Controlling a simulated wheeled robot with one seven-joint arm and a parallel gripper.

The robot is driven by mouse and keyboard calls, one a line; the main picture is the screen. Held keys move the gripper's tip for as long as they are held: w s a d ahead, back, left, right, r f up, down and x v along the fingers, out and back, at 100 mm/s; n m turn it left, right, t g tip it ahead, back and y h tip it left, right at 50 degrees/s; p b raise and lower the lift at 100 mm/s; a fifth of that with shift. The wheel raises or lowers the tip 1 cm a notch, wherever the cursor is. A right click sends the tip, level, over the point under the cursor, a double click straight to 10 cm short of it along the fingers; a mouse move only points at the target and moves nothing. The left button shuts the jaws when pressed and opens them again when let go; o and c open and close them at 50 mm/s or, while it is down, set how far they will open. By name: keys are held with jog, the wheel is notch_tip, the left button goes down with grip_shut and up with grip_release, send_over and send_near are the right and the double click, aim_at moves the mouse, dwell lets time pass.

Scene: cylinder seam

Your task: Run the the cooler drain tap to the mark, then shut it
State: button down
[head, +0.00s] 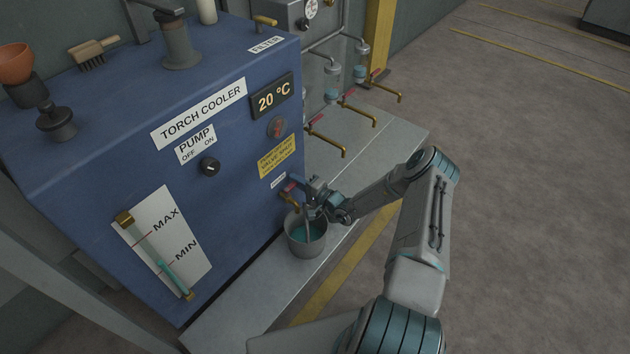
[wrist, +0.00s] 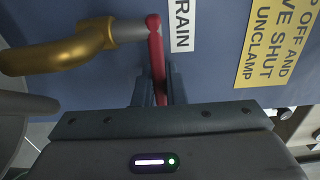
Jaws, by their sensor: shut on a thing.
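The cooler drain tap has a brass spout (wrist: 62,50) and a red lever (wrist: 156,55), beside a label ending in "RAIN". My gripper (wrist: 158,92) is shut on the red lever, its fingers on either side. In the head view my gripper (head: 306,187) is at the tap, low on the blue cooler (head: 105,150), and hides most of the lever. A bucket (head: 304,250) with teal liquid stands under the spout. A pale streak above it may be a stream. The level gauge (head: 160,262) shows teal liquid, its top seemingly between the MAX and MIN lines.
The pump knob (head: 210,167) and a 20 °C display (head: 271,98) are on the cooler front. A yellow notice (head: 277,157) is above the tap. Several brass taps (head: 357,111) stick out behind my gripper.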

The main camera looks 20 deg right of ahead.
dwell(0.3)
jog(key=c, duration=1.5)
grip_release()
jog(key=p+v, duration=0.3)
jog(key=v, duration=1)
jog(key=shift+s+d+p, duration=0.25)
jog(key=shift+d+p, duration=0.05)
